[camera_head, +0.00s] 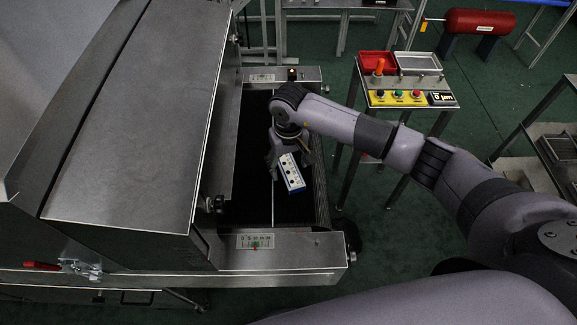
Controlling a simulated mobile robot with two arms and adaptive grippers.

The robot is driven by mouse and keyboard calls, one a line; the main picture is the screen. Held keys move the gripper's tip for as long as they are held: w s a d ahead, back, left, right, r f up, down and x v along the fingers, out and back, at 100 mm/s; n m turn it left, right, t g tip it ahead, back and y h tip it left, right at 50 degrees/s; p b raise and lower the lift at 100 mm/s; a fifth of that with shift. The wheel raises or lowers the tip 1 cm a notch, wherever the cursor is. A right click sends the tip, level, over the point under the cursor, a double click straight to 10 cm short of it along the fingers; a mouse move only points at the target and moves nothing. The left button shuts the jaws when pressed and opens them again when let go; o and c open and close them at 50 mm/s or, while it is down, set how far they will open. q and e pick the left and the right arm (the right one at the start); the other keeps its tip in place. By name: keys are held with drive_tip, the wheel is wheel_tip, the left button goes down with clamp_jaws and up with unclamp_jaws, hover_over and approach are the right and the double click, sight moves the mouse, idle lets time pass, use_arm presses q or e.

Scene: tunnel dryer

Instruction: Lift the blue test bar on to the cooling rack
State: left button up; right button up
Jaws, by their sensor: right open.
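The blue test bar (292,175) has a white top face with a row of dark dots and blue along its side. It lies on the black belt (246,205) at the open end of the tunnel dryer. My right gripper (285,160) is open, pointing down over the far end of the bar, and hides that end. I cannot tell whether the fingers touch it. A dark frame with shelves and trays (513,165) stands at the right edge; it may be the cooling rack, but it is cut off. My left gripper is not in view.
The metal dryer housing (140,110) closes off the left side. Metal end rails (290,257) border the belt. A small control stand (400,98) with buttons and a red tray (375,62) is beyond my right arm. Green floor lies between.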

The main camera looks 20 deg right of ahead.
drive_tip(key=shift+c, duration=0.3)
drive_tip(key=c, duration=1.2)
